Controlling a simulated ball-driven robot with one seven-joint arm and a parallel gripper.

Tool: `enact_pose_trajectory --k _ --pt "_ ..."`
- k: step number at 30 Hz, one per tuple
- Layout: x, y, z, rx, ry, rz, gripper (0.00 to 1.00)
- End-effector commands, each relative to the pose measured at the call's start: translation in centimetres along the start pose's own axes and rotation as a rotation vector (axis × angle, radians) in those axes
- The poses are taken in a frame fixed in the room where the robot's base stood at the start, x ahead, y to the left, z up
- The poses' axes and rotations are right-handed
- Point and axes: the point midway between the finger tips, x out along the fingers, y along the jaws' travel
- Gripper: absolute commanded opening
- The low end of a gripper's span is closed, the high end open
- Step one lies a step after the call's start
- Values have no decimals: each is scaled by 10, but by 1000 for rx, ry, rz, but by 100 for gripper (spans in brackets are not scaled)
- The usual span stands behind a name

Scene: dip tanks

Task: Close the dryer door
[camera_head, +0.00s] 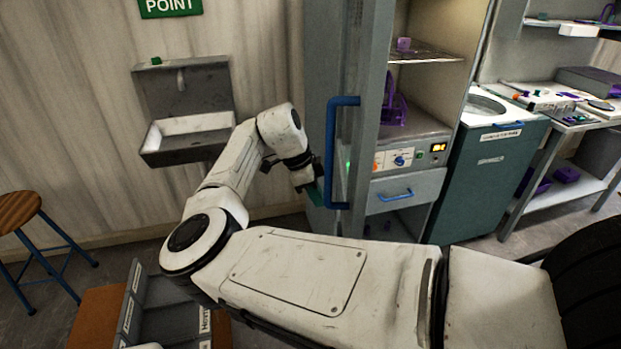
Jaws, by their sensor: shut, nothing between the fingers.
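The dryer door (362,75) is a tall grey panel standing open, swung out from the dryer cabinet toward me. Its blue bar handle (331,150) runs vertically on the side facing left. The dryer (411,160) shows behind it, with a shelf, purple items inside, and a control panel with an orange display. My gripper (316,194) is shut and empty, at the left of the door near the lower end of the handle. I cannot tell whether its fingertips touch the handle or door.
A grey wall sink (188,137) is at the left. A blue-legged stool (18,212) stands at the far left. A grey labelled bin (160,310) is at bottom left. A teal tank (492,165) and a bench (577,125) stand right of the dryer.

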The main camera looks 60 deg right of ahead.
Motion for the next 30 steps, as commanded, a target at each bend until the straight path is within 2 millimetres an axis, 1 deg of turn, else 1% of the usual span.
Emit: enact_pose_trajectory --k 3,4,6,12,26,30 --pt "20 0 -1 -1 0 2 0" --pt "18 0 -9 4 -1 0 0" --pt "22 0 -18 2 -1 1 0" --pt "31 0 -34 0 -1 -1 0" --pt "33 0 -38 -1 0 -1 0" --pt "36 -1 -44 1 1 -1 0"
